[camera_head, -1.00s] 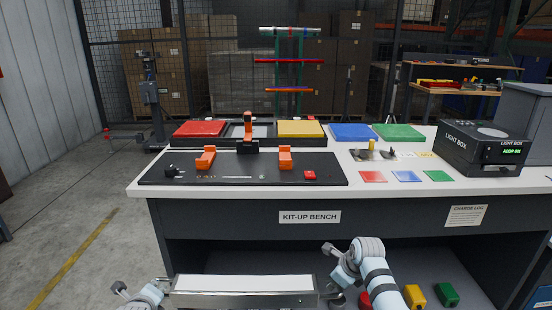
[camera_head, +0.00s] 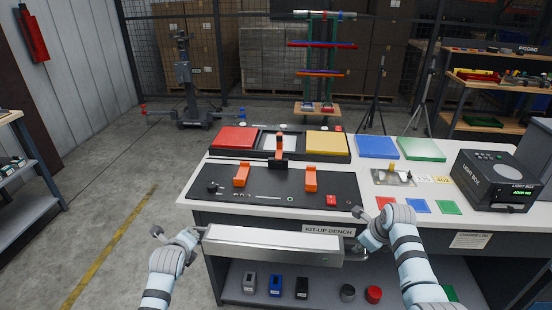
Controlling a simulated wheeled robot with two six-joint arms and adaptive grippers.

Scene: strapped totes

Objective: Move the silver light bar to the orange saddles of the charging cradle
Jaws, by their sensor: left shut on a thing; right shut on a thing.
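The silver light bar (camera_head: 275,238) is a long white-and-silver bar held about level in front of the bench's front edge. My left gripper (camera_head: 198,232) is shut on its left end. My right gripper (camera_head: 356,249) is shut on its right end. The charging cradle (camera_head: 290,190) is a dark flat board on the bench top, beyond the bar. Its two orange saddles, the left one (camera_head: 241,175) and the right one (camera_head: 310,178), stand empty. Parts of both grippers' fingers are hidden by the bar and wrists.
The kit-up bench (camera_head: 195,193) has a white top. Behind the cradle stands an orange-topped black post (camera_head: 278,148) between red (camera_head: 235,138) and yellow (camera_head: 327,143) panels. A light box (camera_head: 490,178) stands at the right.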

